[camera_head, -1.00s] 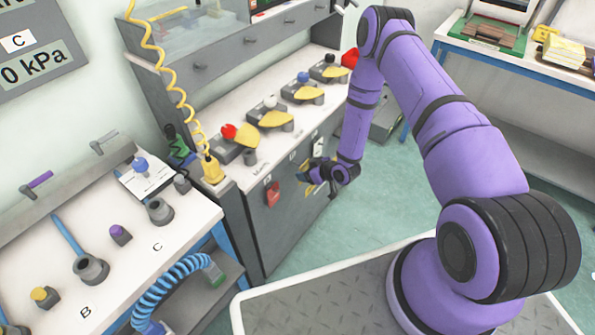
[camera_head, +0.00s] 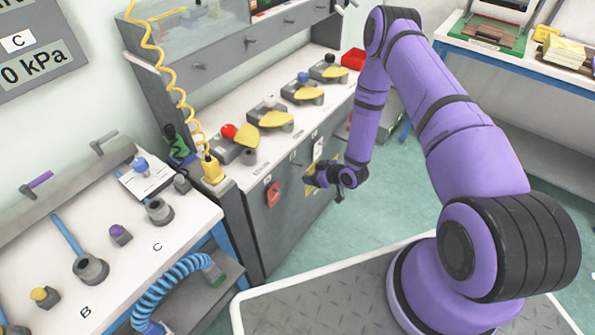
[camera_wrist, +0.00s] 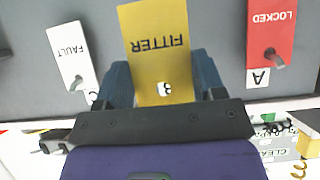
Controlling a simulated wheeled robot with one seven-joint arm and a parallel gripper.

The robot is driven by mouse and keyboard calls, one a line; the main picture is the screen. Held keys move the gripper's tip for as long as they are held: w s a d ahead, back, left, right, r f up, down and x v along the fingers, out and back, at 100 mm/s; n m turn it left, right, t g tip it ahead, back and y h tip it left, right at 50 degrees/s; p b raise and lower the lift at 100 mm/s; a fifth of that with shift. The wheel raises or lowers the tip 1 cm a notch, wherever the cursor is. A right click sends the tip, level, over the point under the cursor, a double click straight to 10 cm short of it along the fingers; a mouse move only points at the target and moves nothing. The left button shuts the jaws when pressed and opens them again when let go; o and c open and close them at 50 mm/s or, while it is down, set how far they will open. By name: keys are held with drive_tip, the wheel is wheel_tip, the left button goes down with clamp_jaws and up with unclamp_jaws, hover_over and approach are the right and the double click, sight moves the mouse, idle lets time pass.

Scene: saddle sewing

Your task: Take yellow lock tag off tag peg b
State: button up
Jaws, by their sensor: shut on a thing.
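The yellow tag (camera_wrist: 152,55), marked FITTER, stands between the two dark blue fingers of my gripper (camera_wrist: 164,72) in the wrist view. My gripper is shut on it. A small white patch with a dark mark shows at the tag's end near the gripper. Peg b itself cannot be made out, so I cannot tell whether the tag still touches it. In the head view my gripper (camera_head: 320,180) is at the grey cabinet front, with a bit of yellow beside it.
The red LOCKED tag (camera_wrist: 270,42) hangs on a peg by label A, right in the wrist view. The white FAULT tag (camera_wrist: 72,54) hangs on a peg to the left. The grey cabinet front (camera_head: 285,220) lies close behind. Open floor (camera_head: 320,235) is in front.

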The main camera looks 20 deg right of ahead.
drive_tip(key=shift+s+d, duration=0.55)
drive_tip(key=shift+s, duration=0.2)
drive_tip(key=shift+s+d, duration=0.5)
drive_tip(key=shift+s, duration=0.2)
drive_tip(key=shift+r, duration=0.1)
